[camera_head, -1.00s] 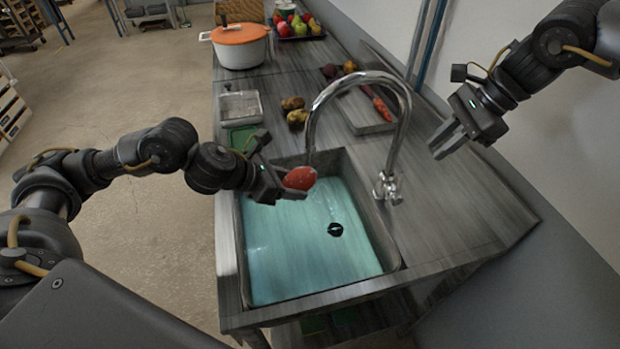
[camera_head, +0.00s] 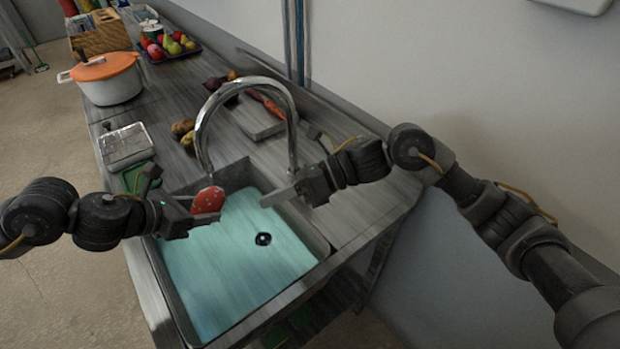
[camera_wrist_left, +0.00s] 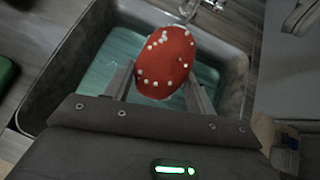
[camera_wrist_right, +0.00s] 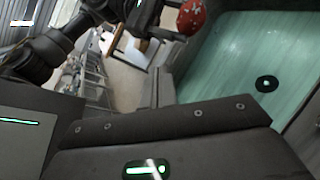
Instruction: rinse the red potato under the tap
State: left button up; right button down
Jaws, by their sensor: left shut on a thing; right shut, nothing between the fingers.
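The red potato (camera_head: 208,200) is between the fingers of my left gripper (camera_head: 194,210), above the sink and just below the tap's spout end. In the left wrist view, the potato (camera_wrist_left: 166,62) has several whitish dots on its skin. The chrome tap (camera_head: 243,84) arches over the sink (camera_head: 195,325). I cannot make out a clear water stream. My right gripper (camera_head: 270,199) is shut and empty over the sink's right side, near the tap's base, apart from the potato. The potato (camera_wrist_right: 191,16) also shows in the right wrist view.
The sink bottom is blue-green with a dark drain (camera_head: 263,239). Brownish potatoes (camera_head: 183,131) and a cutting board (camera_head: 256,120) with a carrot lie behind the tap. A white pot (camera_head: 112,87) with an orange lid and a fruit tray (camera_head: 170,54) stand farther back.

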jog(key=w+d+f+m+t+y, duration=0.1)
jog(key=d+f+m+t, duration=0.1)
jog(key=d+m+t, duration=0.45)
jog(key=w+d+f+m+t+y, duration=0.15)
jog(key=d+m+t, duration=0.25)
jog(key=d+m, duration=0.45)
jog(key=w+a+m, duration=0.1)
jog(key=w+a, duration=0.2)
jog(key=a, duration=0.8)
jog(key=shift+g+h, duration=0.25)
jog(key=shift+h, duration=0.1)
jog(key=w+d, duration=0.2)
jog(key=d, duration=0.1)
jog(key=shift+w+f, duration=0.2)
jog(key=shift+w, duration=0.2)
pick_arm(q)
jog(key=shift+s+a, duration=0.1)
pick_arm(e)
jog(key=shift+w+d+r, duration=0.2)
jog(key=shift+w+d, duration=0.45)
jog(key=shift+d, duration=0.05)
